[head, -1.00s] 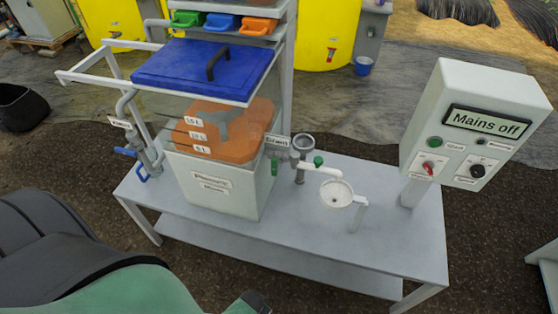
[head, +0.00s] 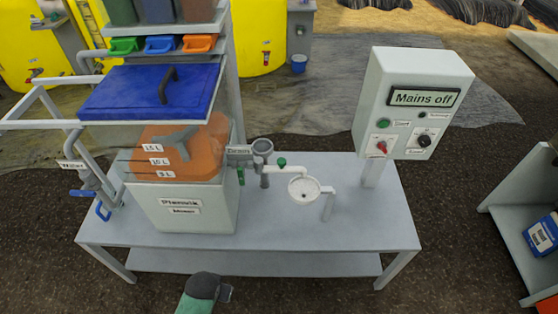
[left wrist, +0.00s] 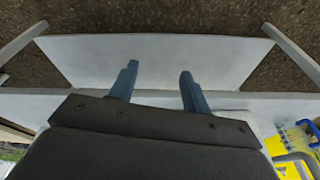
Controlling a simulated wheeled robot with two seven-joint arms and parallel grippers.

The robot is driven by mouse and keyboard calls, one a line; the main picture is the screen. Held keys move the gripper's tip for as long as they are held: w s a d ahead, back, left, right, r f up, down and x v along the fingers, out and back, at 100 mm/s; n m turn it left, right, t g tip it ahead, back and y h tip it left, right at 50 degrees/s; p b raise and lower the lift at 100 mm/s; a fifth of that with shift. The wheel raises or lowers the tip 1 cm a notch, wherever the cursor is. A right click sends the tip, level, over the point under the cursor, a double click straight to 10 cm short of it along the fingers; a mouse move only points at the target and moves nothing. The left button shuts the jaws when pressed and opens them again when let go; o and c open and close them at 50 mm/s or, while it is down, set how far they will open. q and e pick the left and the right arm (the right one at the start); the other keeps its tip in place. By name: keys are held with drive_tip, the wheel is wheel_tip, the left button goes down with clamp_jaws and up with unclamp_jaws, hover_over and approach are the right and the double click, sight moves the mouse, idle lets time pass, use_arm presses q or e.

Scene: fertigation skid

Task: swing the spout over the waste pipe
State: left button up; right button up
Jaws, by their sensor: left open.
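The white spout (head: 286,169) is a short horizontal pipe with a green knob. It runs right from the drain fitting to above the edge of a white perforated dish (head: 304,190). The grey open-topped pipe (head: 262,147), apparently the waste pipe, stands just behind and left of the spout, and the spout end is not over it. The green drain handle (head: 241,176) hangs down beside the mixer tank. My left gripper (left wrist: 157,85) is open and empty in the left wrist view, with the pale bench surfaces beyond its fingers. My right gripper is not in view.
The mixer tank (head: 185,215) fills the bench's left part. A control box (head: 408,102) reading "Mains off" stands at the right. The bench top (head: 262,232) is clear in front of the dish. A side shelf (head: 515,210) stands at far right.

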use_arm(q)
wheel_tip(320, 180, up, 8)
drive_tip(key=w+f+m, duration=0.1)
drive_tip(key=m+t+y, duration=1)
drive_tip(key=m+y, duration=0.3)
drive_tip(key=m, duration=1)
approach(285, 163)
drive_tip(key=x, duration=0.4)
drive_tip(key=shift+w+p, duration=0.1)
drive_tip(key=shift+p, duration=0.5)
drive_tip(key=shift+w+a, duration=0.25)
drive_tip(key=p+x, duration=0.2)
drive_tip(key=x, duration=0.3)
drive_tip(key=shift+w+a+p, duration=0.15)
drive_tip(key=shift+a+p, duration=0.1)
drive_tip(key=shift+p, duration=0.1)
drive_tip(key=shift+w+a+f, duration=0.2)
drive_tip(key=shift+w+a, duration=0.15)
drive_tip(key=shift+w, duration=0.05)
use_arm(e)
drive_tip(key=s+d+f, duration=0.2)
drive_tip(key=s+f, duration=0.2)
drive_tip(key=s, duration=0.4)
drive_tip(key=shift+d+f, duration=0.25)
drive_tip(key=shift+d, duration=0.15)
